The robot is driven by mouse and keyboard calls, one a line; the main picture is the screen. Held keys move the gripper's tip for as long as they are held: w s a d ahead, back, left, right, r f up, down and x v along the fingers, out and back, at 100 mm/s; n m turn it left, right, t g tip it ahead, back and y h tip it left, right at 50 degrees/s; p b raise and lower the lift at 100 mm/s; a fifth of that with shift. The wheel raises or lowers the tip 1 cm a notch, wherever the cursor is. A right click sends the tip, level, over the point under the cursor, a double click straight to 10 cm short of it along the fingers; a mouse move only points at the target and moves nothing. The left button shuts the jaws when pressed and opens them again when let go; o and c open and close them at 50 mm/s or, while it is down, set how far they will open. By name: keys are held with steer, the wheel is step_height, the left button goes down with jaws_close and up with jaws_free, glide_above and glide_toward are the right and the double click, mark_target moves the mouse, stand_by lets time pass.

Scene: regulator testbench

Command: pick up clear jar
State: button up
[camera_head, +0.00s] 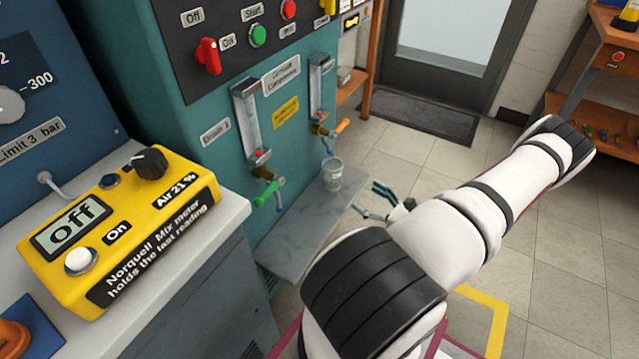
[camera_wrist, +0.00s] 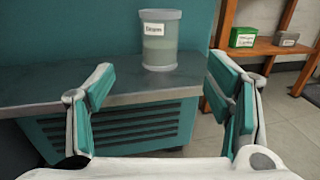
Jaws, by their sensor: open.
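The clear jar (camera_head: 331,173) stands upright on the grey shelf (camera_head: 300,232) at the foot of the teal panel, near the shelf's far end. In the wrist view the jar (camera_wrist: 160,48) is see-through with a white label and stands near the shelf's front edge. My gripper (camera_head: 374,199) is to the right of the jar in the head view, apart from it. In the wrist view my gripper (camera_wrist: 165,92) is open and empty, with its fingers spread wide. The jar shows beyond and between the fingertips.
Two tubes with a green valve (camera_head: 268,192) and an orange valve (camera_head: 335,129) are on the panel above the shelf. A yellow meter box (camera_head: 118,225) sits at the left. In the wrist view a wooden rack (camera_wrist: 262,47) with small boxes stands behind at right. Open floor lies right of the shelf.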

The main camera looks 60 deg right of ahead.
mark_target(340, 177)
steer(key=w, duration=0.3)
steer(key=w+b, duration=0.1)
steer(key=w, duration=0.1)
steer(key=w+d+b, duration=0.1)
steer(key=w, duration=0.2)
steer(key=shift+w+f, duration=0.1)
steer(key=shift+w, duration=0.2)
steer(key=w, duration=0.1)
steer(key=w+b, duration=0.1)
steer(key=w, duration=0.1)
steer(key=w+b, duration=0.1)
steer(key=w, duration=0.1)
steer(key=shift+d+f, duration=0.1)
steer(key=shift+d, duration=0.3)
steer(key=c, duration=1.4)
steer(key=shift+r, duration=0.2)
steer(key=shift+r+p, duration=0.35)
steer(key=shift+r, duration=0.15)
steer(key=s+p, duration=0.1)
steer(key=s, duration=0.5)
steer(key=s+a+p, duration=0.1)
steer(key=s+p, duration=0.1)
steer(key=s, duration=0.4)
steer(key=s+a+p, duration=0.1)
steer(key=s, duration=0.5)
steer(key=shift+a+r+p, duration=0.1)
steer(key=shift+a+p, duration=0.1)
steer(key=shift+p, duration=0.2)
steer(key=shift+w, duration=0.1)
